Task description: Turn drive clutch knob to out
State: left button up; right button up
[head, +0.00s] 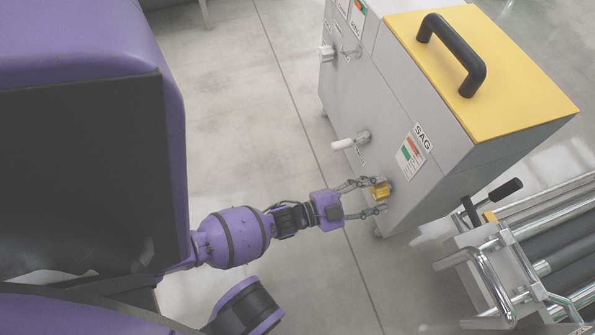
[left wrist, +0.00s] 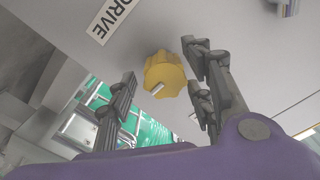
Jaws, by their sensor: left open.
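The drive clutch knob (head: 380,191) is yellow and sits low on the side of a grey cabinet (head: 357,100). In the left wrist view the knob (left wrist: 165,74) is lobed, with a pale pointer mark at its lower left edge. A label reading DRIVE (left wrist: 114,18) is beside it. My left gripper (head: 379,196) is open in front of the knob, with one finger on each side of it. In the left wrist view its fingers (left wrist: 160,70) stand apart, and contact with the knob cannot be made out. My right gripper is not in view.
A white-handled lever (head: 343,144) sticks out of the cabinet above the knob. The cabinet has a yellow top with a black handle (head: 452,55). A metal roller conveyor (head: 535,255) stands at the lower right. The floor left of the cabinet is clear.

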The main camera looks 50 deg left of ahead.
pick_arm(q)
jog(key=shift+w+d, duration=0.15)
jog(key=shift+w, duration=0.3)
jog(key=shift+c, duration=0.5)
jog(key=c, duration=1)
